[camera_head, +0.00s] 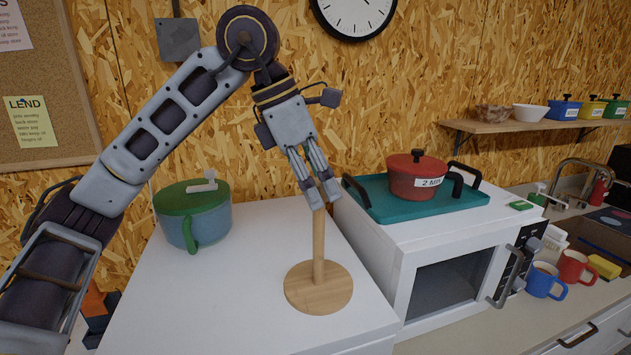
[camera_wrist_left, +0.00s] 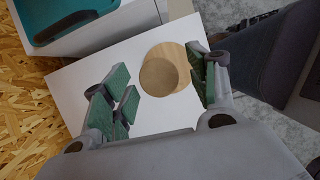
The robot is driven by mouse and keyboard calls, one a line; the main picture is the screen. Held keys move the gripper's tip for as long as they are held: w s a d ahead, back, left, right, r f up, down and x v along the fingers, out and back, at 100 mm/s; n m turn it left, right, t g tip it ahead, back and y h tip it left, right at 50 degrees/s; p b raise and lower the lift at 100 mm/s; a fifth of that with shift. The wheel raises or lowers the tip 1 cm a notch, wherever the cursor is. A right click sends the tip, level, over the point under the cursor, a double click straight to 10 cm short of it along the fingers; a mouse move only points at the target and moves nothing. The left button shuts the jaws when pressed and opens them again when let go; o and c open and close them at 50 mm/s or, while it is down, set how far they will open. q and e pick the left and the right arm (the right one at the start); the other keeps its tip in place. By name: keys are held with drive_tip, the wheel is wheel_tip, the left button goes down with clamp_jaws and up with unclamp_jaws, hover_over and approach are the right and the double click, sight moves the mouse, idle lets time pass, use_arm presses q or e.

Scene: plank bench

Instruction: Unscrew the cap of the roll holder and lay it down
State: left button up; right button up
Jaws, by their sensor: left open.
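The wooden roll holder stands upright on the white surface, with a round base (camera_head: 318,288) and a thin post (camera_head: 319,245). My left gripper (camera_head: 322,192) points down at the top of the post, and its fingers hide the cap there in the head view. In the left wrist view a darker round wooden disc, seemingly the cap (camera_wrist_left: 160,76), lies between the open green-padded fingers (camera_wrist_left: 165,88), with the lighter base (camera_wrist_left: 182,58) behind it. I cannot tell whether the fingers touch it. My right gripper is not in view.
A green-lidded pot (camera_head: 195,215) stands left of the holder. A white microwave (camera_head: 440,270) on the right bears a teal tray (camera_head: 385,205) with a red pot (camera_head: 416,178). The white top (camera_head: 245,300) around the holder's base is clear.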

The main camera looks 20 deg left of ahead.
use_arm(q)
drive_tip(key=shift+r, duration=0.1)
drive_tip(key=v, duration=1.1)
drive_tip(key=shift+a+r, duration=0.15)
drive_tip(key=shift+r, duration=0.15)
drive_tip(key=shift+s, duration=0.1)
idle(0.6)
